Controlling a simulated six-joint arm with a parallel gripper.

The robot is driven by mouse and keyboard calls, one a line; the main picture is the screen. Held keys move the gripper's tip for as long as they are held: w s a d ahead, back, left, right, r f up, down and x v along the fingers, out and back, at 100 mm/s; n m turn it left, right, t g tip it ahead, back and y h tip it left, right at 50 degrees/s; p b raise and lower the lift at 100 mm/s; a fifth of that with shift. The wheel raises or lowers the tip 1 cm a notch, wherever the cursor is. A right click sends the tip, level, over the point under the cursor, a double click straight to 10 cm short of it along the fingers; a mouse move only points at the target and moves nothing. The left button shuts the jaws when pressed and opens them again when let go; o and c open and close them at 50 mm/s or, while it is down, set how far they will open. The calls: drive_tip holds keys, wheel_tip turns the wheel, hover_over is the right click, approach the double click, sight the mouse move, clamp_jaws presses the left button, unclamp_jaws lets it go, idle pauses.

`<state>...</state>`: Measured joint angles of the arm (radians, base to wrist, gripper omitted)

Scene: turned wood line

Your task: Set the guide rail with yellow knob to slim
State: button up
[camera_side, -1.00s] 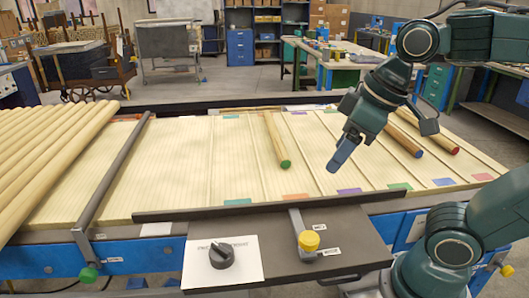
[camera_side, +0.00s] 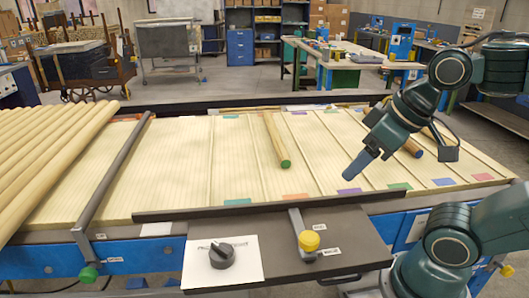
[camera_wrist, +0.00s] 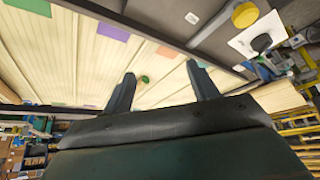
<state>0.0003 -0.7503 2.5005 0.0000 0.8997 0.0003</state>
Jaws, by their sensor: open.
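The yellow knob (camera_side: 309,241) sits on the end of a grey guide rail arm (camera_side: 297,221) on the dark front panel. Two small labels, too small to read surely, lie beside it: an upper one (camera_side: 319,227) and a lower one (camera_side: 331,251). The knob is nearer the lower label. It also shows at the top right of the wrist view (camera_wrist: 245,14). My gripper (camera_side: 352,174) is above the slatted bed, up and right of the knob, not touching it. In the wrist view its two fingers (camera_wrist: 160,72) are apart with nothing between them.
A black dial (camera_side: 221,256) on a white plate is left of the knob. A green-ended rod (camera_side: 275,142) and a blue-ended rod (camera_side: 411,147) lie on the bed. A grey bar with a green knob (camera_side: 88,274) crosses the bed's left side. Rods fill the far left.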

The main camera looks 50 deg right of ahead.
drive_tip(key=shift+c, duration=0.3)
wheel_tip(320, 180, up, 6)
drive_tip(key=r+n+g, duration=0.1)
drive_tip(key=n+g, duration=0.5)
drive_tip(key=n, duration=0.6)
hover_over(310, 235)
drive_tip(key=shift+a+f, duration=0.1)
drive_tip(key=shift+f, duration=0.15)
drive_tip(key=shift+f, duration=0.15)
drive_tip(key=shift+f, duration=6.8)
clamp_jaws()
